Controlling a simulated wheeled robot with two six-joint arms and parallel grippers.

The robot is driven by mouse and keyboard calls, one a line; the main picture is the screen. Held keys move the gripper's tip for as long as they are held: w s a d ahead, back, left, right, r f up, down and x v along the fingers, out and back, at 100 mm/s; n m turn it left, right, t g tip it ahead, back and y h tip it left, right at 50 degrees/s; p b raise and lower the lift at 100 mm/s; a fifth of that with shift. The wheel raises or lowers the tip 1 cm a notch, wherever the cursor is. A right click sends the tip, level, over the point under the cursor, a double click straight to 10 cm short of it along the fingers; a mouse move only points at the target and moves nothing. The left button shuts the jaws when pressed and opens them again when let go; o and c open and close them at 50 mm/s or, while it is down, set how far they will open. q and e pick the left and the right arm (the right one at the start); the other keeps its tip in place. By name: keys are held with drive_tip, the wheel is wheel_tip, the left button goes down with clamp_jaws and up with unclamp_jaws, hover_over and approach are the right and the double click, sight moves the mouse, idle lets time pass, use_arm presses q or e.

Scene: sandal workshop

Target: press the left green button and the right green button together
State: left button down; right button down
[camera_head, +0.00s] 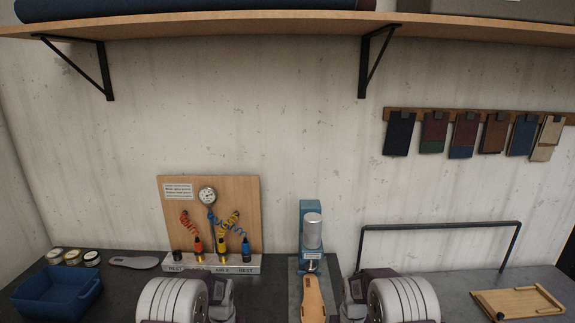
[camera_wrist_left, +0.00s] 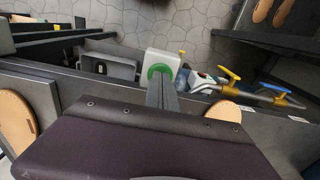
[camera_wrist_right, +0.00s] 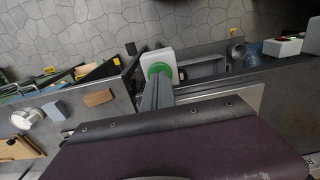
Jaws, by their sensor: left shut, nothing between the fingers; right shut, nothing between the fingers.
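In the left wrist view, a green button (camera_wrist_left: 152,68) sits on a white box (camera_wrist_left: 158,56). My left gripper (camera_wrist_left: 161,80) is shut and empty, its tips in front of the button and hiding part of it. In the right wrist view, another green button (camera_wrist_right: 158,67) sits on a white box (camera_wrist_right: 157,56). My right gripper (camera_wrist_right: 156,80) is shut and empty, its tips likewise over the button. I cannot tell whether either gripper touches its button. In the head view neither button shows; only my arms show at the bottom edge.
A blue press (camera_head: 311,215) stands on the dark bench between my arms, with a sandal sole (camera_head: 313,298) in front. A blue bin (camera_head: 57,293) is at left, a wooden tray (camera_head: 520,302) and a black bar frame (camera_head: 440,225) at right. A hose board (camera_head: 232,195) stands behind.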

use_arm(q)
drive_tip(key=shift+f+b, duration=0.3)
use_arm(e)
drive_tip(key=shift+f, duration=0.5)
use_arm(q)
drive_tip(key=shift+r, duration=0.2)
use_arm(e)
drive_tip(key=shift+r, duration=0.2)
idle(0.6)
use_arm(q)
drive_tip(key=shift+f, duration=0.15)
use_arm(e)
drive_tip(key=shift+f, duration=0.15)
use_arm(q)
drive_tip(key=shift+f, duration=0.25)
use_arm(e)
drive_tip(key=shift+f, duration=0.25)
use_arm(q)
drive_tip(key=shift+s, duration=0.1)
idle(2.4)
